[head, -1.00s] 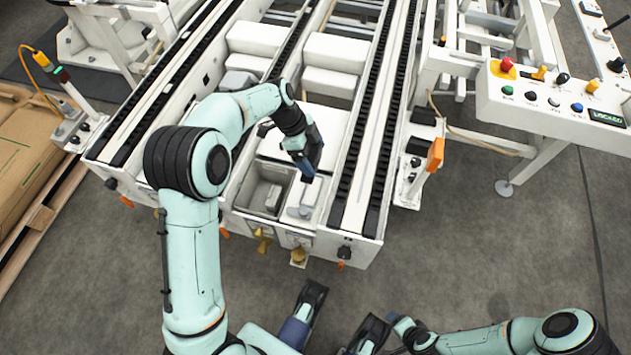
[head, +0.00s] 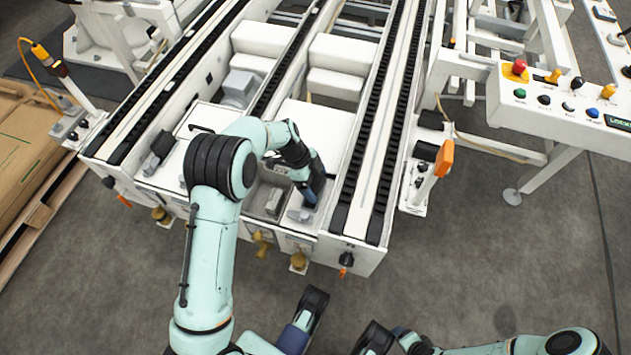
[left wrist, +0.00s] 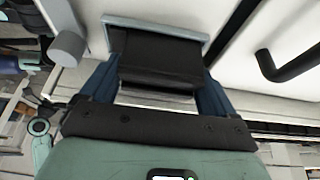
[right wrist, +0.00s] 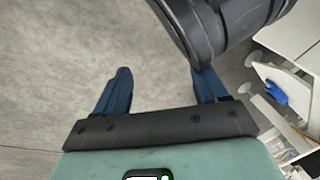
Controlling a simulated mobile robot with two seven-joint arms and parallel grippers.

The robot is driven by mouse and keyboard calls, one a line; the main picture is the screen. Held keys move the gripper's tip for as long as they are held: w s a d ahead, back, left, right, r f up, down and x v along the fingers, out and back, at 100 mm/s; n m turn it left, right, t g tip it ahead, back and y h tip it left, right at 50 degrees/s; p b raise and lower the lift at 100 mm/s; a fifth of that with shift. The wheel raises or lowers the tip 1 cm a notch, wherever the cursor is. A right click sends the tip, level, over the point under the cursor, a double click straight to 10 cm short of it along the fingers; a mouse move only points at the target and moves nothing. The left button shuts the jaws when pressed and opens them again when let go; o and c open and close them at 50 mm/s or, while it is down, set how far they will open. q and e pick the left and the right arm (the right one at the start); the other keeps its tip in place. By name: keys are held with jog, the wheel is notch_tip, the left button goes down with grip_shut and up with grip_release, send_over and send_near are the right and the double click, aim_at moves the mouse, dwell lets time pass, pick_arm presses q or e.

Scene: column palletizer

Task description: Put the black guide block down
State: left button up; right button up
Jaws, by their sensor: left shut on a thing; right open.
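The black guide block (left wrist: 160,62) is between the blue fingers of my left gripper (left wrist: 158,85) in the left wrist view. The gripper is shut on it. A pale grey plate or shallow holder (left wrist: 125,22) lies right at the block's far end; I cannot tell whether the block rests on it. In the head view my left gripper (head: 312,192) is low over a light grey plate (head: 298,216) at the conveyor's front end, and hides the block. My right gripper (right wrist: 160,85) is open and empty above the floor in the right wrist view.
A recessed bin (head: 258,208) is left of the plate. A white cover (head: 310,128) lies behind, and conveyor chains (head: 372,150) run on the right. A black bar handle (left wrist: 268,65) and grey cylinder (left wrist: 68,46) flank the left gripper. An orange-topped post (head: 444,158) stands right.

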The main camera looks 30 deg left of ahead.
pick_arm(q)
jog(key=o, duration=0.8)
pick_arm(e)
jog(key=shift+s+f, duration=0.1)
jog(key=shift+s, duration=0.05)
pick_arm(q)
jog(key=shift+a+r, duration=0.1)
jog(key=shift+r, duration=0.2)
jog(key=p+v, duration=0.2)
jog(key=v, duration=0.9)
jog(key=shift+a+r, duration=0.1)
jog(key=shift+r, duration=0.15)
pick_arm(e)
jog(key=r, duration=0.1)
jog(key=a+r, duration=0.1)
jog(key=w+r, duration=0.1)
jog(key=shift+a+r, duration=0.15)
jog(key=shift+r, duration=0.25)
